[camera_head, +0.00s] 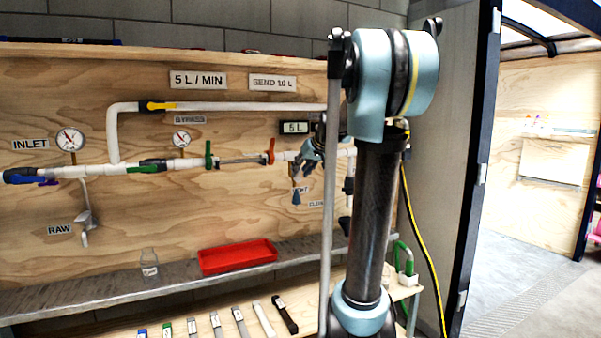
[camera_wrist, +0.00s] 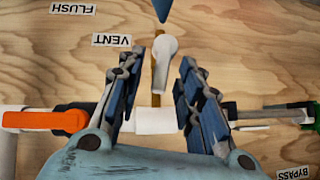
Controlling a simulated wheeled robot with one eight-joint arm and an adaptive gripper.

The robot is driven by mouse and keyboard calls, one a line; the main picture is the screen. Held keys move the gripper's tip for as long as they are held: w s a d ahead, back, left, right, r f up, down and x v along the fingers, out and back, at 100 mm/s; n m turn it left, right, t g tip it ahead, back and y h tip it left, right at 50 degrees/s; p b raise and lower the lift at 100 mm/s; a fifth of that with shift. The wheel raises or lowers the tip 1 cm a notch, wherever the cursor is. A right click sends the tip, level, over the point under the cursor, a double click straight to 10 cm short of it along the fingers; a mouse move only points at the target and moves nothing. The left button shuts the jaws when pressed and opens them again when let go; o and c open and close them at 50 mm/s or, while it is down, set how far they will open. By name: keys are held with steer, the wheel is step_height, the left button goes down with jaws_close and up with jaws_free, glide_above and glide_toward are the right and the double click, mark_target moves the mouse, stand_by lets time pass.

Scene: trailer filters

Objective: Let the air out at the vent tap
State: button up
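The vent tap (camera_wrist: 164,52) is a pale grey lever on a brass stem, beside the VENT label (camera_wrist: 111,40) in the wrist view. Its stem meets a white pipe fitting (camera_wrist: 155,121). My gripper (camera_wrist: 159,65) is open, with one dark blue finger on each side of the tap. I see no finger touching the tap, and the depth between them is hard to judge. In the head view my gripper (camera_head: 308,155) is at the pipe on the board, right of the orange handle (camera_head: 271,151). There it and my arm largely hide the tap.
The orange handle also shows in the wrist view (camera_wrist: 45,120), close to the gripper's left side. A blue pointed piece (camera_wrist: 163,9) is beyond the tap. A green handle (camera_head: 208,153) is farther left on the pipe. A red tray (camera_head: 237,256) and a clear bottle (camera_head: 149,262) stand on the shelf below.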

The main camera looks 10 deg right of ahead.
steer(key=shift+r, duration=0.1)
steer(key=v, duration=1.1)
steer(key=shift+s+r, duration=0.25)
steer(key=shift+s, duration=0.05)
steer(key=shift+d, duration=0.1)
steer(key=s+f+m+g+h, duration=0.2)
steer(key=s+f+g+h, duration=0.2)
steer(key=s+f, duration=3)
step_height(320, 180, down, 2)
steer(key=shift+s+f+m+g, duration=0.2)
steer(key=shift+s+m+g, duration=0.1)
steer(key=shift+g, duration=0.7)
steer(key=shift+w+f, duration=0.2)
steer(key=shift+w, duration=0.3)
